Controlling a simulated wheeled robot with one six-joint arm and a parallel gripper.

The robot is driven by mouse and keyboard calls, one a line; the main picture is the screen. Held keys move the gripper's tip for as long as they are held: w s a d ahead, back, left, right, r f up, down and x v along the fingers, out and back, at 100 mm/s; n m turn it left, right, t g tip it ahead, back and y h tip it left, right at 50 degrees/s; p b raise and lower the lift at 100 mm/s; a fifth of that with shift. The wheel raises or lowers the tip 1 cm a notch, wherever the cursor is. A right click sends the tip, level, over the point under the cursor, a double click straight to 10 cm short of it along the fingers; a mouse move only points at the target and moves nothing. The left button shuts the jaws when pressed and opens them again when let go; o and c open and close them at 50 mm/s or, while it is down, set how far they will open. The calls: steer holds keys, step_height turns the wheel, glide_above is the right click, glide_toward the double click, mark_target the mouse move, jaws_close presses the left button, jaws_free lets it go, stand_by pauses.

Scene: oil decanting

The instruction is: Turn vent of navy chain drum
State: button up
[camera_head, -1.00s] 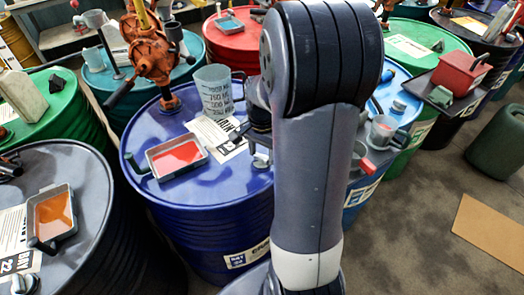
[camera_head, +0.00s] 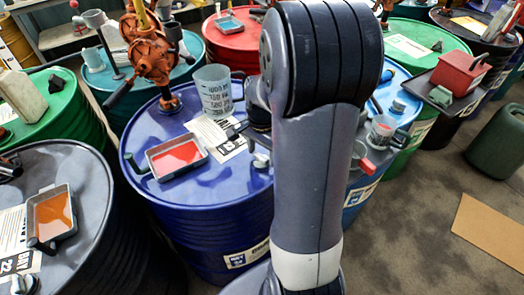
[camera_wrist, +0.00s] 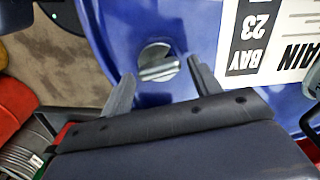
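The navy chain drum (camera_head: 215,215) stands in the middle of the head view. Its silver vent (camera_head: 261,160) is near the right side of the lid, partly beside my arm. In the wrist view the vent (camera_wrist: 158,64) is a round silver cap with a raised ridge, on the blue lid (camera_wrist: 200,25). My gripper (camera_wrist: 160,86) is open, with one finger on each side of the vent in the picture. The vent shows just past the gap and appears untouched. In the head view, my arm hides much of the gripper.
On the navy lid are a red-filled tray (camera_head: 176,157), a clear measuring jug (camera_head: 214,90), a white label and an orange hand pump (camera_head: 150,50). A grey drum (camera_head: 85,185) stands left. A blue drum (camera_head: 400,105) with a mug stands right.

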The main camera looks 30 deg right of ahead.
mark_target(262, 155)
steer(key=shift+o, duration=0.9)
step_height(262, 155, up, 11)
steer(key=shift+f, duration=0.25)
step_height(262, 155, down, 11)
steer(key=shift+r, duration=0.15)
stand_by(0.3)
steer(key=shift+r, duration=0.15)
